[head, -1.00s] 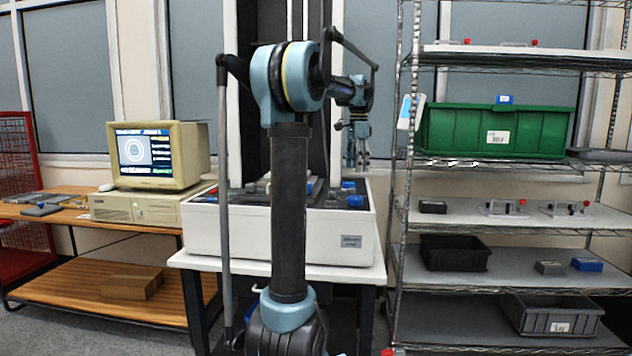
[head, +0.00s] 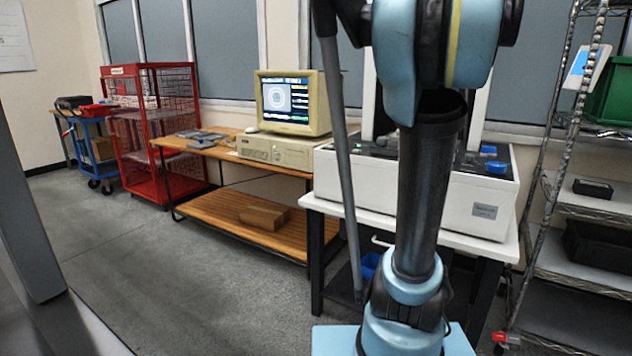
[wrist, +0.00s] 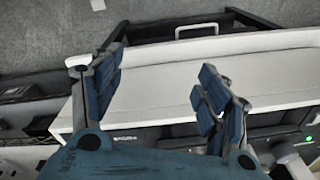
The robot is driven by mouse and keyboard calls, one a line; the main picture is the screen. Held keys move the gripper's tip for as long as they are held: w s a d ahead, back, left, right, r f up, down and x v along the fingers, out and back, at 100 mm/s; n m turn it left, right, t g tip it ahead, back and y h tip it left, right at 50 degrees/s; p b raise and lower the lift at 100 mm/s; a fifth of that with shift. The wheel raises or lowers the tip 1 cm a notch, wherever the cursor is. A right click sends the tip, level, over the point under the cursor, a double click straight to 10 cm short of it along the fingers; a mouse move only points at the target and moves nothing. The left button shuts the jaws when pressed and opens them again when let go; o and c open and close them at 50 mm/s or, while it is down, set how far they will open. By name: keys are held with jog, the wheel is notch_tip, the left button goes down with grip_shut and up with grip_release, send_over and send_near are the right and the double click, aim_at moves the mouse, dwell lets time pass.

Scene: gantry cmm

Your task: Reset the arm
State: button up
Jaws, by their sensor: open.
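My arm (head: 428,190) stands in the middle right of the head view, with its column in front of the white measuring machine (head: 470,207). My gripper is out of the head view. In the wrist view my gripper (wrist: 157,90) shows two blue-grey fingers spread wide apart with nothing between them. A white machine body and a pale table edge (wrist: 240,42) lie beyond the fingers; the distance to them is hard to tell.
A wooden bench (head: 222,213) with a beige computer (head: 292,103) stands left of the machine. A red cage (head: 150,130) and a blue cart (head: 90,150) are farther left. A wire shelf (head: 590,215) stands close on the right. The floor at the left is open.

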jog(key=s+a+f+n, duration=0.5)
jog(key=s+a+f, duration=0.2)
jog(key=f, duration=0.4)
jog(key=s+a+f+n+t, duration=0.1)
jog(key=s+a+f+n, duration=0.4)
jog(key=s+a+f, duration=0.3)
notch_tip(320, 180, down, 3)
jog(key=shift+s+n, duration=0.4)
jog(key=shift+s, duration=0.35)
jog(key=shift+w+f, duration=0.2)
jog(key=shift+w, duration=0.2)
jog(key=shift+c, duration=0.6)
dwell(0.3)
